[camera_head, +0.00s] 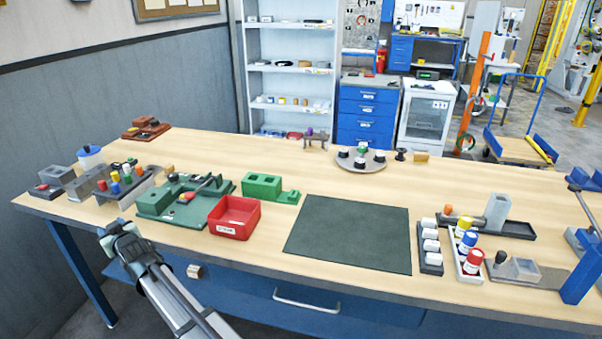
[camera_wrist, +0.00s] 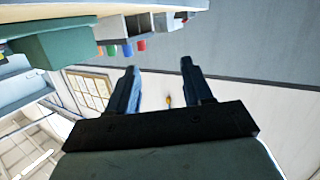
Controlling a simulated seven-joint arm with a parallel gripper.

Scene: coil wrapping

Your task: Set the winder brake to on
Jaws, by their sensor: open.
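No part is plainly marked as the winder brake. A green machine base (camera_head: 150,206) at the left of the bench carries a dark lever with a red part (camera_head: 188,196), which may be the winder; its brake setting is too small to read. My gripper (camera_head: 122,232) is in front of the bench's front left edge, nearer the camera than the green base and apart from it. In the wrist view my gripper (camera_wrist: 160,80) has its two dark fingers spread with nothing between them. A green block (camera_wrist: 60,45) shows at that view's upper left.
A red bin (camera_head: 236,232) stands right of the green base, with a green block (camera_head: 262,187) behind it. A rack of coloured pieces (camera_head: 128,192) stands to its left. A dark mat (camera_head: 350,235) lies bare mid-bench. White holders and bottles (camera_head: 468,250) stand at the right.

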